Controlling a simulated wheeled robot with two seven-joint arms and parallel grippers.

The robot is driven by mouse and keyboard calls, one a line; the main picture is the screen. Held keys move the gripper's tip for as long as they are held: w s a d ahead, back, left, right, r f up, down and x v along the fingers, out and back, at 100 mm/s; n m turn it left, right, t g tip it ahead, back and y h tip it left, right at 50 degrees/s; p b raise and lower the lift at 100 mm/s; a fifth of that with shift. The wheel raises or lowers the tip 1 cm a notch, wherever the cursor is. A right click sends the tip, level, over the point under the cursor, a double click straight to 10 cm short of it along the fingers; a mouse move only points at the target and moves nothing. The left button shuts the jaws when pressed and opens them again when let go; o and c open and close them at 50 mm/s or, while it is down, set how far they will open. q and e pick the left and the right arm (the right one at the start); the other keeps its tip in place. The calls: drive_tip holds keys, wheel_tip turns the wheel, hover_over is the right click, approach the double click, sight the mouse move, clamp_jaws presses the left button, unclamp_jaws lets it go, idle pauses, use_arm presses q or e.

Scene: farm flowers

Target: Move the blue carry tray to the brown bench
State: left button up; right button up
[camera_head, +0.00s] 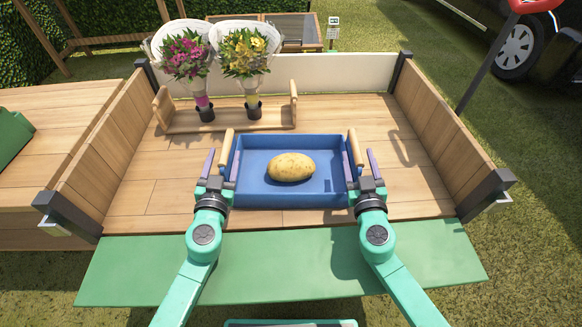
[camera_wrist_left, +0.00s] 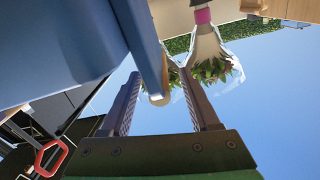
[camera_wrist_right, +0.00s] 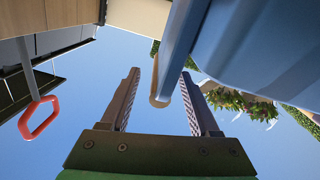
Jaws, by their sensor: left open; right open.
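The blue carry tray (camera_head: 250,198) rests on the wooden cart bed (camera_head: 150,200) with a potato (camera_head: 290,167) in it. It has wooden handles on its left (camera_head: 227,145) and right (camera_head: 355,146) sides. My left gripper (camera_head: 222,168) is open, its fingers on either side of the left handle; the left wrist view shows that handle's end (camera_wrist_left: 159,98) between the fingers. My right gripper (camera_head: 361,166) is open around the right handle, whose end (camera_wrist_right: 158,101) shows between the fingers. Contact is unclear. A brown plank-topped surface (camera_head: 60,115), possibly the bench, stands left of the cart.
Two bouquets, pink (camera_head: 186,58) and yellow (camera_head: 245,55), stand at a wooden rack (camera_head: 225,120) behind the tray. The cart has raised wooden side walls (camera_head: 437,120). A green flap (camera_head: 290,268) lies along its front. A green object (camera_head: 12,135) sits on the left surface.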

sight(226, 144)
use_arm(q)
drive_tip(key=w, duration=0.4)
drive_tip(key=shift+w, duration=0.15)
use_arm(e)
drive_tip(key=w, duration=0.4)
drive_tip(key=shift+w, duration=0.15)
use_arm(q)
drive_tip(key=shift+c, duration=0.4)
use_arm(e)
drive_tip(key=shift+c, duration=0.4)
use_arm(q)
clamp_jaws()
use_arm(e)
clamp_jaws()
